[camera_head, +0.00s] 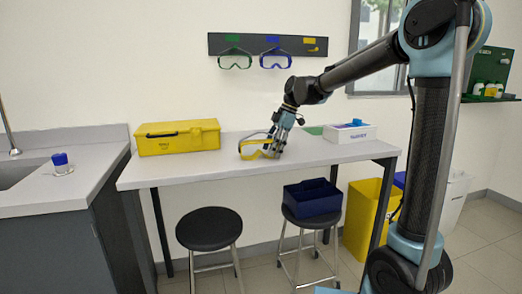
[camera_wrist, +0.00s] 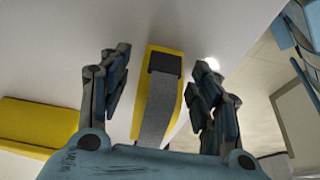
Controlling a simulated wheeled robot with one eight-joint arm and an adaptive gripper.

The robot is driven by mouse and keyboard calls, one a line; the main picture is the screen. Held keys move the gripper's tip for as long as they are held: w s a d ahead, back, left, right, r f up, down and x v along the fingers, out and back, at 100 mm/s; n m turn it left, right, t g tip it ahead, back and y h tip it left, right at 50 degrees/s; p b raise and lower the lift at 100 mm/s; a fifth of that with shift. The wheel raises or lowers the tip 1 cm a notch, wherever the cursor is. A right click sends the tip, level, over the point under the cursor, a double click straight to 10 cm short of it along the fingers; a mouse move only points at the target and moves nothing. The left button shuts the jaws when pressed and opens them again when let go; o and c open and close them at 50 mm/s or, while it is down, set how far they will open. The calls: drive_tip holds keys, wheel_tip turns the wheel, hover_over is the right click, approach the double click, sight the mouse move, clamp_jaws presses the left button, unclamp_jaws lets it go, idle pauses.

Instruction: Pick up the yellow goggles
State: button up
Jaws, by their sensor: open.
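The yellow goggles (camera_head: 252,149) rest on the light table top (camera_head: 215,165), near its middle, with a grey strap on their right side. My gripper (camera_head: 276,152) is at the right end of the goggles, low over the table. In the wrist view the goggles' yellow frame and grey strap (camera_wrist: 160,100) lie between the two open fingers of my gripper (camera_wrist: 160,85). Gaps show on both sides of the strap, so the fingers appear apart from it. The rest of the goggles is hidden behind the gripper body in the wrist view.
A yellow toolbox (camera_head: 178,138) stands on the table to the left, and a white box (camera_head: 349,133) with blue contents to the right. Green and blue goggles (camera_head: 275,59) hang on the wall rack. Two stools (camera_head: 209,229) stand below; one bears a dark blue crate (camera_head: 312,198).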

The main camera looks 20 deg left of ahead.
drive_tip(key=c, duration=1.1)
wheel_tip(320, 180, up, 18)
drive_tip(key=shift+f, duration=0.1)
drive_tip(key=shift+c, duration=0.2)
idle(0.4)
